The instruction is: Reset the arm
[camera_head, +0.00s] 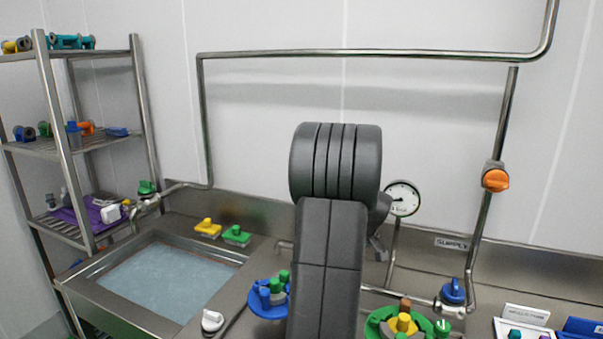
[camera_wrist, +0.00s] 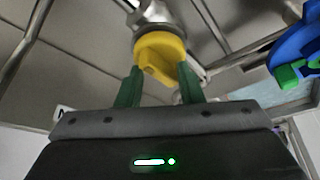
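In the wrist view my gripper (camera_wrist: 160,76) has two green fingers standing apart. A yellow valve knob (camera_wrist: 162,50) on a metal pipe fitting (camera_wrist: 150,14) is right at the fingertips, with its lower end between them. I see no clear grip on it; whether a finger touches it is hard to tell. In the head view my dark arm rises in the middle and hides my gripper and this knob.
A water-filled sink (camera_head: 165,278) is at left, with a steel shelf (camera_head: 75,150) beyond. A blue carousel (camera_head: 265,306) and a green carousel (camera_head: 385,313) flank my arm. A gauge (camera_head: 402,198), an orange valve (camera_head: 495,179) and a blue valve (camera_head: 453,292) are at right.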

